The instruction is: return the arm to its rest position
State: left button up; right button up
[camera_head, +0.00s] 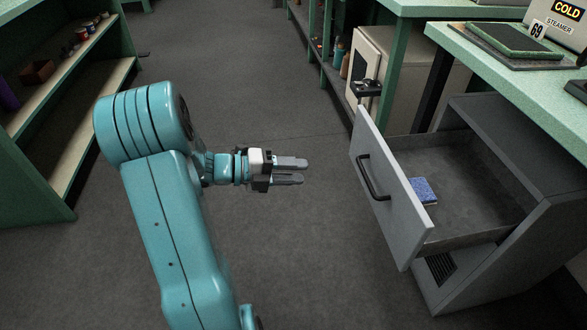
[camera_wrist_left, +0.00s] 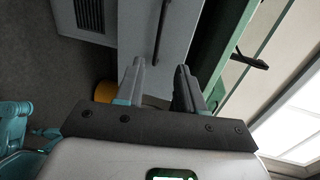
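My left arm (camera_head: 180,230) is teal and comes up from the bottom of the head view, bending to the right. My left gripper (camera_head: 303,170) points right, toward the open drawer, and hangs over the floor. Its two grey fingers are apart with a narrow gap and nothing between them. In the left wrist view the two fingers (camera_wrist_left: 161,85) also stand apart and empty. The gripper is clear of the drawer front (camera_head: 390,190). My right gripper is not seen.
A grey drawer stands open at the right, with a dark handle (camera_head: 373,178) and a blue pad (camera_head: 423,190) inside. A green bench (camera_head: 520,85) is above it. Green shelves (camera_head: 75,110) stand at the left. The floor (camera_head: 290,260) between is clear.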

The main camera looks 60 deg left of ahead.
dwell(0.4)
pick_arm(q)
jog(key=w+d+f+n+y, duration=0.2)
jog(key=w+d+f+n, duration=0.5)
jog(key=w+f+n, duration=0.4)
jog(key=w+d+f+n+g, duration=0.2)
jog(key=d+f+n+g, duration=0.25)
jog(key=d+f, duration=0.35)
jog(key=s+d+f+n+g, duration=0.4)
jog(key=s+d+f+g, duration=0.15)
jog(key=s+d, duration=0.35)
jog(key=s+d+f+n+g, duration=0.45)
jog(key=s+d+f, duration=0.2)
jog(key=d, duration=0.45)
notch_tip(320, 180, up, 31)
jog(key=p, duration=3)
jog(key=shift+s+f+h, duration=0.2)
jog(key=shift+s+h, duration=0.1)
jog(key=shift+s, duration=0.15)
jog(key=shift+a+t, duration=0.25)
